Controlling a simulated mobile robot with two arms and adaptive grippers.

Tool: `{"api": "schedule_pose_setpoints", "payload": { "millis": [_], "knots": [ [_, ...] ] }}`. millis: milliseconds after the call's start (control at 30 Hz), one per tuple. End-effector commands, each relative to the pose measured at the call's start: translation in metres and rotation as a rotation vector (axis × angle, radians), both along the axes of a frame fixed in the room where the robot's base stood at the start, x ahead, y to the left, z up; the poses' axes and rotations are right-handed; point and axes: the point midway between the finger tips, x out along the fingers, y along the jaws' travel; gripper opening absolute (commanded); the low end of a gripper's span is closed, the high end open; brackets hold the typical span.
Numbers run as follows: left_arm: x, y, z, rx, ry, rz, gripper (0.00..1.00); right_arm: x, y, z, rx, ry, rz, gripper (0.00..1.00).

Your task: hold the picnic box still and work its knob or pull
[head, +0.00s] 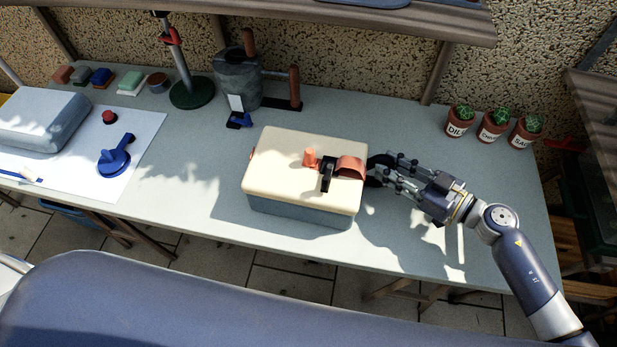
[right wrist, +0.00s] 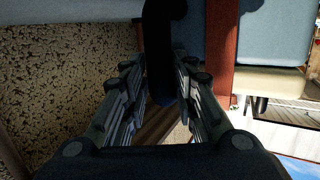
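The picnic box (head: 290,168) sits on the grey table, with a cream lid and blue-grey lower body. On its lid are an orange knob (head: 311,158), a black latch-like piece (head: 327,176) and a brown-orange band (head: 350,168) at the right end. A dark curved handle (head: 376,168) sticks out from the box's right side. My right gripper (head: 388,172) comes in from the right. In the right wrist view its fingers close in on both sides of the dark handle (right wrist: 159,55) and appear to touch it. My left gripper is not in view.
Three potted plants (head: 493,124) stand at the back right. A grey canister (head: 238,80) and a clamp stand (head: 190,90) are behind the box. A white sheet with a blue lever (head: 115,158) lies left. The table right of the box is mostly clear.

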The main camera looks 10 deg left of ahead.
Motion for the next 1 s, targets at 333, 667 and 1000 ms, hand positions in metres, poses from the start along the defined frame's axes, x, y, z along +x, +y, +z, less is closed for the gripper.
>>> {"api": "schedule_pose_setpoints", "payload": {
  "millis": [333,667,1000],
  "knots": [
    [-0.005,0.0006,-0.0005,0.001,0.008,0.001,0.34,-0.0002,-0.0001,0.0,0.0,0.0,0.0,0.0],
    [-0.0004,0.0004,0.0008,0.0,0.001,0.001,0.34,-0.0001,-0.0002,-0.0003,-0.001,0.001,0.0,0.0],
    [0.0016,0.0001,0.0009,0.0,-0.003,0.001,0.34,-0.0003,-0.0003,-0.0015,-0.001,0.001,0.0,0.0]
  ]
}}
